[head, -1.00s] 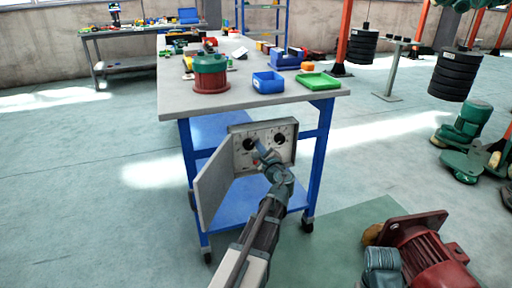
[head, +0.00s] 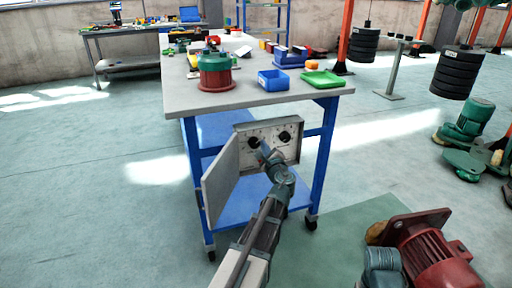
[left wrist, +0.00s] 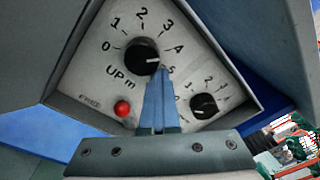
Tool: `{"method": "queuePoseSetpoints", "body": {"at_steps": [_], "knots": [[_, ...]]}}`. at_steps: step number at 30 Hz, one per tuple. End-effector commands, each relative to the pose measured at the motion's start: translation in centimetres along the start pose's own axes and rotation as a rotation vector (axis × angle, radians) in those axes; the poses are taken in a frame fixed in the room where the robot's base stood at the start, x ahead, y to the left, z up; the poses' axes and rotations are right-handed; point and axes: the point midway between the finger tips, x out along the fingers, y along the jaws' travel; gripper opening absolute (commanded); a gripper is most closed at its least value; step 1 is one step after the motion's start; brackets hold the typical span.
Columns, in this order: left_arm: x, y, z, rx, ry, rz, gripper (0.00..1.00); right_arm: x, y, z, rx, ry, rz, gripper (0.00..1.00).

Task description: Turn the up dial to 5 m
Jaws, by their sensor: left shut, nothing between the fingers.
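The control box (head: 291,153) hangs under the bench top with its door open to the left. In the left wrist view, the black up dial (left wrist: 143,52), marked UP m, has a scale from 0 to 5. Its white mark points right and slightly down, at about the 5. My left gripper (left wrist: 160,72) is shut and empty, its tips just below and right of this dial, by the 5. I cannot tell if they touch it. In the head view, the left gripper (head: 265,149) hides part of the panel. My right gripper's fingers cannot be made out.
A second black dial (left wrist: 204,105) and a red button (left wrist: 122,108) are on the same panel. The open door (head: 221,179) stands left of my arm. The bench (head: 180,100) carries a green and red part and bins. A red motor (head: 435,258) lies at the lower right.

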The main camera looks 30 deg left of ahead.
Motion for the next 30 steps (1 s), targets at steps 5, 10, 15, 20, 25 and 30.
{"method": "queuePoseSetpoints", "body": {"at_steps": [5, 10, 15, 20, 25, 30], "knots": [[-0.6, 2.2, 3.0, 0.011, -0.081, 0.063, 0.0, -0.1, 0.0, 0.0, 0.0, 0.0, 0.0, 0.0], [-1.0, 0.3, 0.8, 0.01, -0.009, -0.001, 0.26, -0.1, 0.0, 0.0, 0.0, 0.0, 0.0, 0.0], [-1.6, 0.2, 0.6, 0.01, -0.007, -0.003, 0.57, -0.1, 0.0, 0.0, 0.0, 0.0, 0.0, 0.0], [-2.5, 0.0, 0.5, 0.01, -0.007, -0.003, 0.8, -0.1, 0.0, 0.0, 0.0, 0.0, 0.0, 0.0], [-3.5, -0.2, 0.1, 0.007, -0.002, -0.005, 0.8, -0.1, 0.0, 0.0, 0.0, 0.0, 0.0, 0.0], [-4.5, -0.4, -0.2, 0.005, 0.0, -0.006, 0.8, -0.1, 0.0, 0.0, 0.0, 0.0, 0.0, 0.0]]}}
